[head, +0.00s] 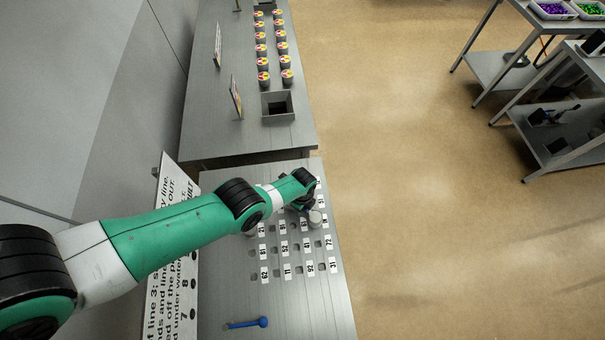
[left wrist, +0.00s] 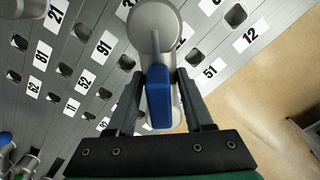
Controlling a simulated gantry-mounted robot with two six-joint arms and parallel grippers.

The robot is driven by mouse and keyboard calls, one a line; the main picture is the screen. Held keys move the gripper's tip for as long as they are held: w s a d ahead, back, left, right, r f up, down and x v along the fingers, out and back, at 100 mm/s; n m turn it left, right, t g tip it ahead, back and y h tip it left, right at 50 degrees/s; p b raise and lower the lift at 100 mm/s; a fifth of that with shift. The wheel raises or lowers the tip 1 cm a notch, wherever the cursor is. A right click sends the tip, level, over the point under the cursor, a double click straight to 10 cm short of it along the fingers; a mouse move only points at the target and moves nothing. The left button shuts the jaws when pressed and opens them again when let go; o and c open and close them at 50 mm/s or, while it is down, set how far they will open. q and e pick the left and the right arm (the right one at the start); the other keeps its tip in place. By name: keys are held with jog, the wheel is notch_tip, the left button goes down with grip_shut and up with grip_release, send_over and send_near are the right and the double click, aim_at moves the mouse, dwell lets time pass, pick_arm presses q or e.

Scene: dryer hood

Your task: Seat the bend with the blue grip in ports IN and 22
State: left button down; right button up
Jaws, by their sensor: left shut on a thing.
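The bend (left wrist: 153,28) is a pale grey curved pipe with a blue grip (left wrist: 159,98). My left gripper (left wrist: 162,88) is shut on the blue grip, one dark finger on each side. In the head view my left gripper (head: 302,203) is over the far part of the near grey panel, and a grey end of the bend (head: 316,218) shows beside it. The bend is above or at the panel; I cannot tell whether its ends are in any ports. I cannot read IN or 22 with certainty. My right gripper is not in view.
The near panel (head: 305,315) has rows of holes with numbered white labels. A blue tool (head: 248,323) lies at its front. A farther table holds round capped pieces (head: 263,78) and a square open box (head: 278,105). A sign board (head: 178,270) stands on the left.

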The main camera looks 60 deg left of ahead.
pick_arm(q)
jog(key=shift+f+b, duration=1.25)
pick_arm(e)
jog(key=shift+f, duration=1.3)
pick_arm(q)
jog(key=shift+c, duration=1)
grip_release()
